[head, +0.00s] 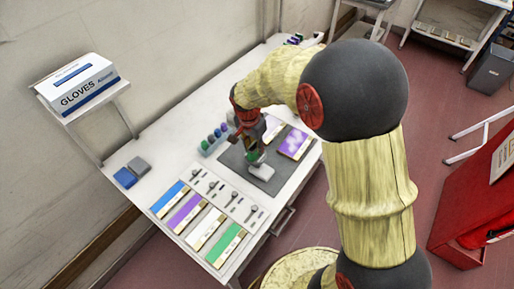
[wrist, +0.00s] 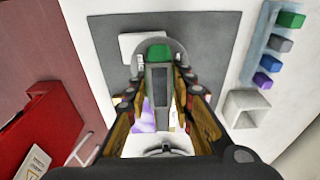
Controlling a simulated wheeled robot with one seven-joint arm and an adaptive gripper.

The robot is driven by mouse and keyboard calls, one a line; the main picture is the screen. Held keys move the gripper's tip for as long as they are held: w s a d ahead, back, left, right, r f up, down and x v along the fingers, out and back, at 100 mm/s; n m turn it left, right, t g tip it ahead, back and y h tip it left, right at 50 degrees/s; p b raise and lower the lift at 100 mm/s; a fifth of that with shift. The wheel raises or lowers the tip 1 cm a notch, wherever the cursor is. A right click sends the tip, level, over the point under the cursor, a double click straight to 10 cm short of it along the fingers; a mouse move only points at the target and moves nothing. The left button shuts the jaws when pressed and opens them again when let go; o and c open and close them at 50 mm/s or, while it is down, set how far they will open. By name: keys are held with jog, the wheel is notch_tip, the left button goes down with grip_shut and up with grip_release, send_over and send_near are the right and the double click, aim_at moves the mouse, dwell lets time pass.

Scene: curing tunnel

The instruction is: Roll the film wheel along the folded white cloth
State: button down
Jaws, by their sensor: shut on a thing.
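My gripper (head: 253,146) is over the dark grey mat (head: 235,161), and it also shows in the wrist view (wrist: 160,92). Its fingers are shut on a grey tool with a green end, which I take as the film wheel (wrist: 158,54); a curved grey rim shows around its green end. The folded white cloth (head: 262,171) lies flat on the mat beside the tool's lower end. In the wrist view the cloth (wrist: 130,46) shows just beyond the green end and is partly covered. Whether wheel and cloth touch, I cannot tell.
A rack (wrist: 257,45) of coloured blocks and a white box (wrist: 247,108) stand beside the mat. A purple panel (head: 295,143) lies at its right. Coloured panels (head: 186,209) and several small tools line the bench front. A glove box (head: 77,83) sits on a left shelf.

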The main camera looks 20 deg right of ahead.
jog(key=shift+r, duration=0.2)
jog(key=shift+r+p, duration=2.15)
jog(key=shift+r, duration=1.25)
